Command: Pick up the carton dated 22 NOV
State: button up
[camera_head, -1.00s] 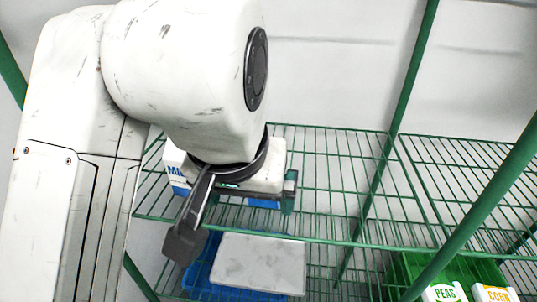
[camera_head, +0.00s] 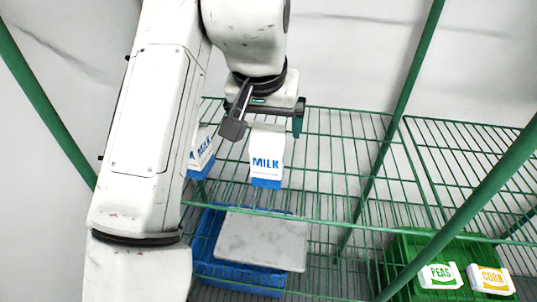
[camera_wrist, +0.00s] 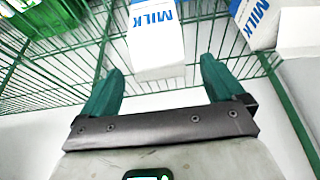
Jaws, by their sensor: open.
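A white milk carton with a blue base (camera_head: 266,165) stands upright on the green wire shelf in the head view. A second milk carton (camera_head: 203,160) stands to its left, partly hidden by my arm. In the wrist view the first carton (camera_wrist: 157,45) is straight ahead and the second carton (camera_wrist: 255,22) is at the upper right. No date is legible on either. My gripper (camera_head: 265,122) is open and empty at the top of the first carton. In the wrist view its green fingers (camera_wrist: 162,68) lie either side of that carton's near end, with gaps.
A blue crate (camera_head: 208,240) with a grey slab (camera_head: 262,242) is below the shelf. A green crate (camera_head: 405,255) with a PEAS carton (camera_head: 440,276) and a CORN carton (camera_head: 491,280) is at the lower right. Green posts (camera_head: 408,85) frame the rack. The shelf's right part is bare.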

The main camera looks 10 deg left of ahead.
aim_at(268, 129)
jog(key=x, duration=0.5)
jog(key=shift+c, duration=0.4)
jog(key=c, duration=1.3)
jog(key=shift+c, duration=0.6)
jog(key=shift+r, duration=0.15)
